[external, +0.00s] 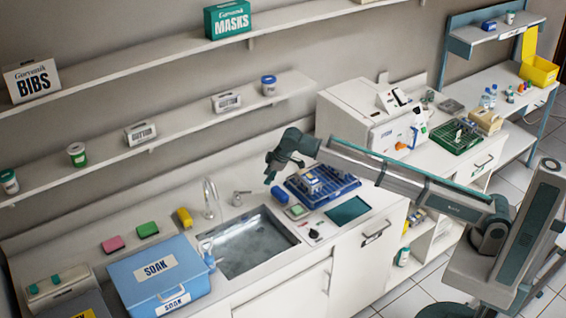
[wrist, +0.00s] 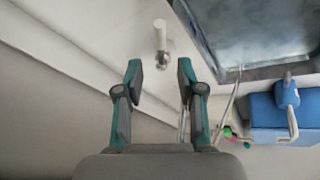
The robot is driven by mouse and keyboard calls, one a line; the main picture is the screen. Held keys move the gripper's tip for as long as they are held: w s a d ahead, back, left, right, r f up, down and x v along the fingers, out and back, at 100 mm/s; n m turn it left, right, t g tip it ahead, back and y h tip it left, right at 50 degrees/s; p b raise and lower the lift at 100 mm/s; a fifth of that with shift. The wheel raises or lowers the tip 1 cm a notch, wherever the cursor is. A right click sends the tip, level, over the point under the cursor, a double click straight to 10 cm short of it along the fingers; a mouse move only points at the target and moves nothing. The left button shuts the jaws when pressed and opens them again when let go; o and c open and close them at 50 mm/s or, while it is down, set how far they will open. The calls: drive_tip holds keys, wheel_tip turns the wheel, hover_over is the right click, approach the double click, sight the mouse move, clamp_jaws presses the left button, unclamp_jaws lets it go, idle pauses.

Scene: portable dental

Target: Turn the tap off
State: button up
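The tap's curved chrome spout (external: 209,197) stands behind the sink; a thin chrome piece, likely this spout, shows in the wrist view (wrist: 228,112). The separate tap handle (external: 238,199) is a small post with a short lever, to the right of the spout. In the wrist view the pale handle (wrist: 161,34) lies beyond the fingertips, roughly in line with the gap between them. My gripper (wrist: 160,72) is open and empty. In the external view my gripper (external: 272,164) is above the counter, up and to the right of the handle, apart from it.
The sink (external: 283,227) is in front of the tap, with a water-like surface inside. A blue SOAK box (external: 130,285) stands to its left. A blue instrument tray (external: 345,185) is to its right. The wall and a shelf (external: 110,163) are behind.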

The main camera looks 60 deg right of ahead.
sight(260, 191)
drive_tip(key=p+x, duration=0.2)
drive_tip(key=x, duration=0.7)
drive_tip(key=shift+w+f, duration=0.1)
drive_tip(key=shift+f, duration=0.2)
clamp_jaws()
